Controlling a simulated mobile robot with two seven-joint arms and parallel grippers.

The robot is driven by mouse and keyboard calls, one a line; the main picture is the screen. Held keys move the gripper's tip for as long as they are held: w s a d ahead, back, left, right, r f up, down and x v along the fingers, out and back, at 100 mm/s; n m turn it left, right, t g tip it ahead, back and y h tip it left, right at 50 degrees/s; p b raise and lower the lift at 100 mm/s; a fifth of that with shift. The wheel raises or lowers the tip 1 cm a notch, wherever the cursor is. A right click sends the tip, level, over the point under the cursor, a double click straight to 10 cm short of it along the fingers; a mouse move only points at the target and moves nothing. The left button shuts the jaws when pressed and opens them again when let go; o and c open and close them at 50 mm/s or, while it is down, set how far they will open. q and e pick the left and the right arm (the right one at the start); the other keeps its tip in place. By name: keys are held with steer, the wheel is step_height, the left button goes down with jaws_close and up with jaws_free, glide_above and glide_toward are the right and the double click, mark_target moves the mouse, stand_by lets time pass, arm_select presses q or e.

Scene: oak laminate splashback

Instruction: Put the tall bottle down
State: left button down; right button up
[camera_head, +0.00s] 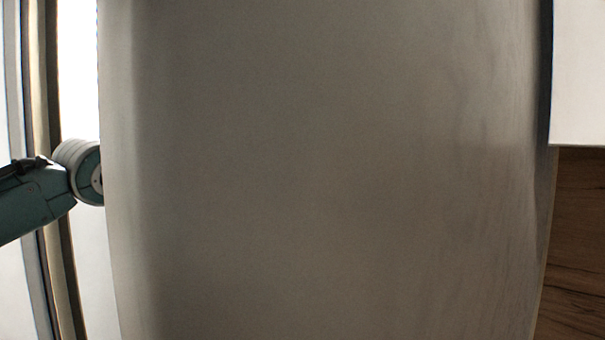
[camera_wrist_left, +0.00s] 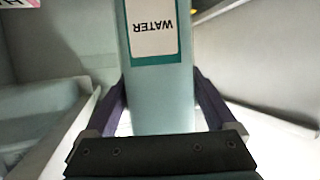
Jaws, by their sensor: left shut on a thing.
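The tall bottle (camera_wrist_left: 160,90) is pale blue-green with a white label reading "WATER", upside down in the left wrist view. My left gripper (camera_wrist_left: 160,105) is shut on it, with one dark finger on each side. The ends of the bottle are out of view or hidden. In the head view only part of my left arm shows at the left edge; its gripper is hidden behind a large grey panel. My right gripper is in neither view.
The large grey panel (camera_head: 330,170) fills most of the head view. A brown wood surface (camera_head: 580,240) shows at the right, below a white surface (camera_head: 580,70). In the left wrist view, a pale bin-like shape (camera_wrist_left: 40,115) lies left of the bottle.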

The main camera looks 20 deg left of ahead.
arm_select(q)
steer(key=shift+f, duration=0.1)
stand_by(0.3)
jaws_free()
steer(key=shift+f, duration=0.25)
steer(key=shift+r, duration=0.1)
steer(key=b+v, duration=0.3)
steer(key=v, duration=0.8)
steer(key=s+d+f+g, duration=0.3)
steer(key=s+f, duration=0.3)
steer(key=f, duration=0.3)
steer(key=s+d+f+g, duration=0.25)
steer(key=s+f, duration=0.35)
steer(key=f, duration=0.3)
steer(key=s+d+f+g+y, duration=0.1)
steer(key=s+f+g, duration=0.1)
steer(key=s+f, duration=0.2)
steer(key=s+d+f+g, duration=0.2)
steer(key=s+f, duration=0.2)
steer(key=s, duration=0.7)
steer(key=shift+s+d+g+y, duration=0.2)
steer(key=shift+s+g+y, duration=0.15)
steer(key=shift+y, duration=0.05)
